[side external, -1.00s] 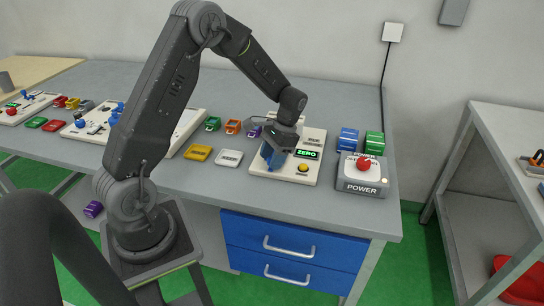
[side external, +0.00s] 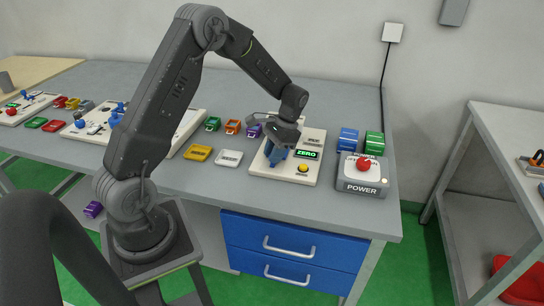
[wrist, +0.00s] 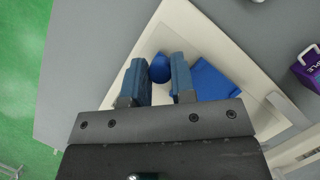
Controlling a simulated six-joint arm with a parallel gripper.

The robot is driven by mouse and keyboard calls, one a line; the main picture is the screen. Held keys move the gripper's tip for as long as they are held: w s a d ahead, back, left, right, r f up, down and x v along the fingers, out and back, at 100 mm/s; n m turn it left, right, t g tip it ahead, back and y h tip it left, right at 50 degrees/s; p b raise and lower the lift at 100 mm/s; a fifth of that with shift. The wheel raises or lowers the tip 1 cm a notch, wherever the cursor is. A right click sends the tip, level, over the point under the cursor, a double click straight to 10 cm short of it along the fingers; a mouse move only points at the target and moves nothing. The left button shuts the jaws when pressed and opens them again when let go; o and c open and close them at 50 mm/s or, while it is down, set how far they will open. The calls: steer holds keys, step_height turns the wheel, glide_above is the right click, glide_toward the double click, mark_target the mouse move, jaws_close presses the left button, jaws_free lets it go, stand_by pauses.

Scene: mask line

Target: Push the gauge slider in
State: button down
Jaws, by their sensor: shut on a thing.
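The gauge is a cream board (side external: 262,168) with a green-lit ZERO display (side external: 307,154) and a yellow button (side external: 303,168). My gripper (side external: 275,160) reaches down over its left part. A flat blue block (wrist: 213,80) lies just right of the fingers on the board. In the side view the knob is mostly hidden by my gripper, and the slider's travel cannot be made out.
A grey POWER box (side external: 362,187) with a red button stands to the right, with blue blocks (side external: 347,140) and green blocks (side external: 374,144) behind it. A white tag (side external: 229,158), a yellow tag (side external: 198,153) and a purple piece (side external: 254,131) lie to the left.

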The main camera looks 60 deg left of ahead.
steer(key=w+a, duration=0.4)
steer(key=c, duration=1)
jaws_free()
steer(key=shift+r, duration=0.1)
steer(key=v, duration=1.3)
steer(key=shift+w+r, duration=0.1)
steer(key=shift+r, duration=0.25)
steer(key=shift+o, duration=0.3)
